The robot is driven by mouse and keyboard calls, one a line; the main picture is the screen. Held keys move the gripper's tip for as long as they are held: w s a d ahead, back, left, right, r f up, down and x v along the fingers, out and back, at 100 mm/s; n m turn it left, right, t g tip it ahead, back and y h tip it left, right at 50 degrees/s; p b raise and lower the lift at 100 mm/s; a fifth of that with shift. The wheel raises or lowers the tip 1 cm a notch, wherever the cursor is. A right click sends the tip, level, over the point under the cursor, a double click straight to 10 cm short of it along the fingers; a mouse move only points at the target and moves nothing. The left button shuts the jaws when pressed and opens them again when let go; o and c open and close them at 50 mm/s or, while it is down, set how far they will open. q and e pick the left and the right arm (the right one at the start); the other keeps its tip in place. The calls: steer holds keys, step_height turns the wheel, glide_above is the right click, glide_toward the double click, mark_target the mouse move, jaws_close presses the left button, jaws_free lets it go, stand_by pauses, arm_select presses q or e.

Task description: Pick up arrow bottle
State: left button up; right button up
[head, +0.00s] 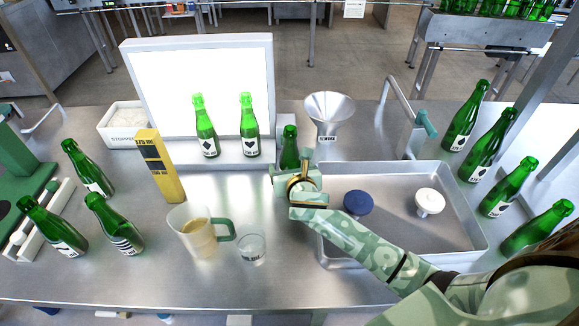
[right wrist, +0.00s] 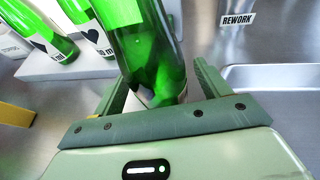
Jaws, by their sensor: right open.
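A green bottle (head: 290,148) stands just beyond my right gripper (head: 291,177), right of the lit panel's ledge. In the right wrist view the same bottle (right wrist: 150,55) stands between the two open fingers of the gripper (right wrist: 158,90), with its lower part inside the jaws. I cannot tell whether the fingers touch it. Its label is mostly hidden, so I see no arrow on it. A diamond bottle (head: 205,126) and a heart bottle (head: 249,126) stand on the ledge to the left. My left gripper is not in view.
Several green bottles stand at the right, such as this one (head: 482,158), and at the left (head: 113,224). A metal tray (head: 478,225), a funnel (head: 330,108), a pitcher (head: 193,235), a glass (head: 251,249) and a yellow box (head: 160,167) surround the gripper.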

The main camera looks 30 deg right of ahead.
steer(key=shift+w+f, duration=0.1)
steer(key=shift+w, duration=0.05)
steer(key=shift+c, duration=0.2)
steer(key=c, duration=1.2)
steer(key=shift+r, duration=0.2)
steer(key=shift+c, duration=0.2)
